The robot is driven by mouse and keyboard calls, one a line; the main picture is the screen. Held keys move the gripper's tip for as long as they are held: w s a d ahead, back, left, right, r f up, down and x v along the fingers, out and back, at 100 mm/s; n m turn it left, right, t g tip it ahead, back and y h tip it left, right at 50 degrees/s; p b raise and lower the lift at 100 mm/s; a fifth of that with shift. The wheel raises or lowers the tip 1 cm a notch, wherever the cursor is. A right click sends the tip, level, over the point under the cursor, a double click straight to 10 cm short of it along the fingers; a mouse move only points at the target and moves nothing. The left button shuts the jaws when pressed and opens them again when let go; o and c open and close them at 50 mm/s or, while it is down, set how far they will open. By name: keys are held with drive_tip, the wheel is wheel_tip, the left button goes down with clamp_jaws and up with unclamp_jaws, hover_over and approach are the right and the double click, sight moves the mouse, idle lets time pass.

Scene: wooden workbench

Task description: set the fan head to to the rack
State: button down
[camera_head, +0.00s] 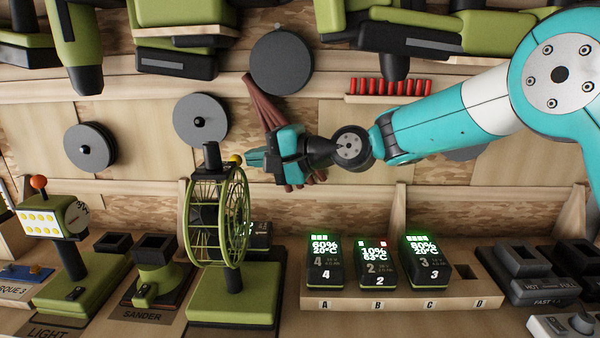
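The fan stands on a green base (232,302) at the centre left of the bench. Its round green wire-cage fan head (217,216) is upright and seen at a steep angle, with a dark hub inside. A small yellow knob (235,159) shows at its upper right. My turquoise and black gripper (258,158) is just right of the knob, above the fan head's right edge. Whether it touches the knob is unclear, and its finger gap is hidden. The rack (392,301), with slots marked A to D, is right of the fan. Batteries stand at A, B and C; D is empty.
A work light (60,240) and a sander stand (153,270) are left of the fan. Chargers (530,272) are at the right. Dark discs (201,119) and green tools (185,35) hang on the wall. Reddish-brown strips (263,103) are behind my gripper.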

drive_tip(key=shift+f, duration=0.1)
drive_tip(key=b+v, duration=0.6)
drive_tip(key=v, duration=1.1)
drive_tip(key=s+d+f+n+g+h, duration=0.1)
drive_tip(key=s+d+f+n+h, duration=0.2)
drive_tip(key=s, duration=0.6)
drive_tip(key=s+d+f+n+g+h, duration=0.1)
drive_tip(key=s+d+f+n+h, duration=0.2)
drive_tip(key=s+f, duration=0.4)
drive_tip(key=s+d+f+n+g+h, duration=0.2)
drive_tip(key=s+d+f+n+h, duration=0.2)
drive_tip(key=s, duration=0.6)
drive_tip(key=shift+s+d+f+h, duration=0.3)
drive_tip(key=shift+d+f+h, duration=0.2)
drive_tip(key=shift+d+f, duration=0.25)
drive_tip(key=c, duration=1.8)
unclamp_jaws()
drive_tip(key=shift+a, duration=0.15)
